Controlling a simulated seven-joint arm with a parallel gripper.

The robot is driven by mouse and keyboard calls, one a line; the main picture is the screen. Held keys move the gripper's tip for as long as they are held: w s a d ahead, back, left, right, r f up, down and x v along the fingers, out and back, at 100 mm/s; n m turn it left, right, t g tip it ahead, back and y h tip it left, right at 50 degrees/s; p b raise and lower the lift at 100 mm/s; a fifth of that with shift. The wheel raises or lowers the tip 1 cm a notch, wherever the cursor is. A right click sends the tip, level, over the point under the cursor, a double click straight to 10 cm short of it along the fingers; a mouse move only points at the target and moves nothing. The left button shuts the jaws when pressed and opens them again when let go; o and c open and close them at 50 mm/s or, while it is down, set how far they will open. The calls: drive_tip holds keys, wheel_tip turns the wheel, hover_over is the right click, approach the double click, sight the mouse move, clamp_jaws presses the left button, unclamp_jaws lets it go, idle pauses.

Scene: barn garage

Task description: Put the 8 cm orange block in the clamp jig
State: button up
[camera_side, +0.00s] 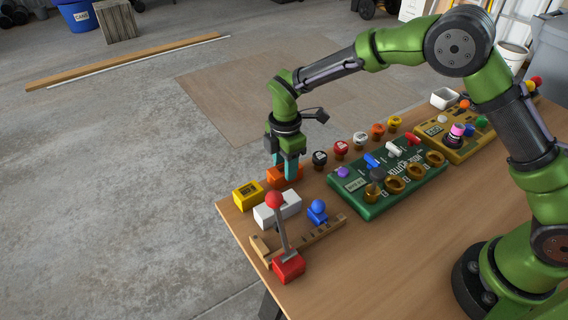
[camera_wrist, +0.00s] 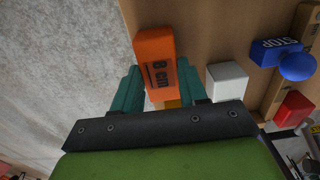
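The orange block (camera_side: 274,178), marked 8 cm in the wrist view (camera_wrist: 153,48), is on or just above the table near its far left edge. My gripper (camera_side: 284,170) reaches down to it, with one teal finger on each side. In the wrist view the fingers (camera_wrist: 160,72) lie close against the block's sides, but I cannot tell whether they press on it.
A yellow block (camera_side: 247,196) sits left of the orange one. A green panel (camera_side: 385,190) with knobs and sliders stands to the right, with a yellow panel (camera_side: 462,139) beyond. Several coloured knobs line the far edge. The table front (camera_side: 410,265) is clear.

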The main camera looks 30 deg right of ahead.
drive_tip(key=c, duration=0.4)
drive_tip(key=shift+r, duration=3.5)
drive_tip(key=shift+c, duration=0.2)
